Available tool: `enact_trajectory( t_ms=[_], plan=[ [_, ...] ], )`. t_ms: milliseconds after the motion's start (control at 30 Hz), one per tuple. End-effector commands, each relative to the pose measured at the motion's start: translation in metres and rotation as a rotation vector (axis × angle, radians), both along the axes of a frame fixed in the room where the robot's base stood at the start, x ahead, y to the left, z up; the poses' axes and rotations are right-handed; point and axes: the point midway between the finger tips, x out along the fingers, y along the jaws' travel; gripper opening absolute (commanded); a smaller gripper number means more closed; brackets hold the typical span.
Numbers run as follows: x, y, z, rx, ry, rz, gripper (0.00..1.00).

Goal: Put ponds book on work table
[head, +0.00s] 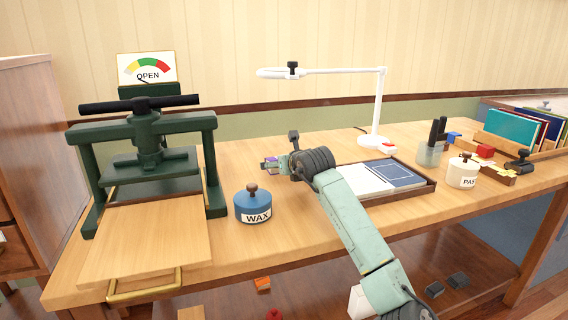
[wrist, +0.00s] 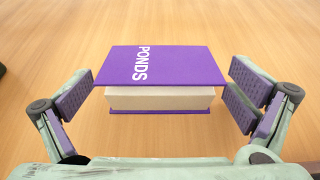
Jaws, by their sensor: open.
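The ponds book (wrist: 180,66) is purple with white PONDS lettering and pale pages. In the wrist view it lies flat on the wooden work table (wrist: 50,50), its page edge facing me. My gripper (wrist: 165,98) is open, with one purple-padded finger on each side of the book and gaps between the pads and the covers. In the head view my gripper (head: 272,163) is over the middle of the work table (head: 285,255), and only a small purple bit of the book (head: 270,162) shows behind it.
A green press (head: 150,150) stands at the left. A blue WAX pot (head: 253,204) is left of my arm. A tray with a blue-and-white book (head: 385,180), a white lamp (head: 376,140), a PASTE pot (head: 463,172) and a book rack (head: 520,130) are to the right.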

Motion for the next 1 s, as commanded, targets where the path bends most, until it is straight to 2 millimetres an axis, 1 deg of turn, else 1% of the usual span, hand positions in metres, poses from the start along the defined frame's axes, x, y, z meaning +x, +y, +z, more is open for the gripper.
enact_trajectory(
  t_ms=[100, 167, 267, 500, 600, 700, 833, 1000],
  plan=[
    [0.0, 0.0, 0.006, 0.0, -0.001, 0.0, 1.0],
    [-0.006, -0.003, 0.006, 0.001, -0.002, 0.0, 1.0],
    [-0.022, -0.008, 0.012, -0.001, -0.004, 0.0, 1.0],
    [-0.068, -0.023, 0.032, 0.0, -0.003, -0.001, 1.0],
    [-0.084, -0.028, 0.039, -0.002, -0.003, -0.001, 1.0],
    [-0.096, -0.032, 0.044, -0.001, -0.001, -0.001, 1.0],
    [-0.104, -0.034, 0.048, 0.0, -0.001, 0.0, 1.0],
    [-0.106, -0.035, 0.049, 0.0, 0.0, -0.001, 1.0]
  ],
)
